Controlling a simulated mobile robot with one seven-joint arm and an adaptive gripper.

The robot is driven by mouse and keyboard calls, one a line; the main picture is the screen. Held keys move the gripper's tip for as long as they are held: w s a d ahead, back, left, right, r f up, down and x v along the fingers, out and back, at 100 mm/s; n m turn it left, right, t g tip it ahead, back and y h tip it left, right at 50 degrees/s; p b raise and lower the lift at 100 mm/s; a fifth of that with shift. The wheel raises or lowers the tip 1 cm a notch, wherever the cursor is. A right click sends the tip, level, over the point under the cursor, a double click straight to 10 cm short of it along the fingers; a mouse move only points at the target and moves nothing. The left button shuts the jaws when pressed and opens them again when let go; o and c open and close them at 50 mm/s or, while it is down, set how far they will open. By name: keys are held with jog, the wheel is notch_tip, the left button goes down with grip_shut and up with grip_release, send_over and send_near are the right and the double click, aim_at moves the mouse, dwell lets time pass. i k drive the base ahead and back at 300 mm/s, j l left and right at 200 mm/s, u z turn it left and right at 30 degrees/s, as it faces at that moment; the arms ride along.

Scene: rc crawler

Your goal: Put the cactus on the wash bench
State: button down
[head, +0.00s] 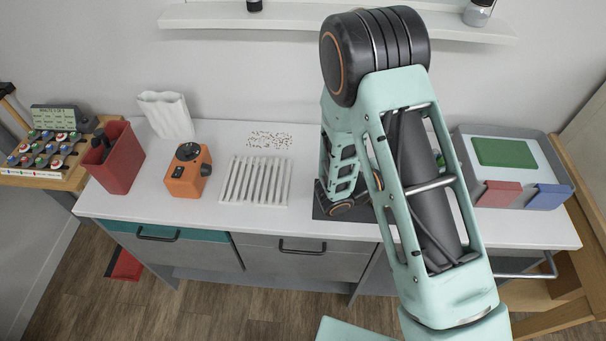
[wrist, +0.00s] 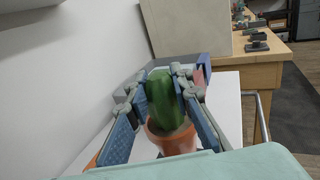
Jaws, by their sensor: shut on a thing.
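The cactus (wrist: 163,103) is a ribbed green column in a terracotta pot (wrist: 172,139), seen in the wrist view. My gripper (wrist: 160,98) is shut on the cactus, with one blue-padded finger on each side of it. The cactus looks roughly upright. I cannot tell whether the pot touches the surface below. In the head view my arm hides the gripper and the cactus. A white-topped bench (head: 220,217) with drawers runs along the wall under my arm; no label shows whether it is the wash bench.
On the bench top stand a red bin (head: 118,160), a white holder (head: 167,115), an orange device (head: 187,171), a white ribbed rack (head: 256,181) and, at right, a grey tray (head: 546,145) with coloured pads. A dark mat lies partly under my arm. A shelf (head: 240,17) hangs above.

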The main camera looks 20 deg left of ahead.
aim_at(153, 189)
jog(key=u, duration=1.1)
jog(key=i+j+u, duration=0.1)
jog(key=u, duration=0.15)
jog(key=i+j+u, duration=0.25)
jog(key=i+j, duration=0.15)
jog(key=j, duration=0.15)
jog(key=i+j, duration=0.15)
jog(key=j, duration=0.1)
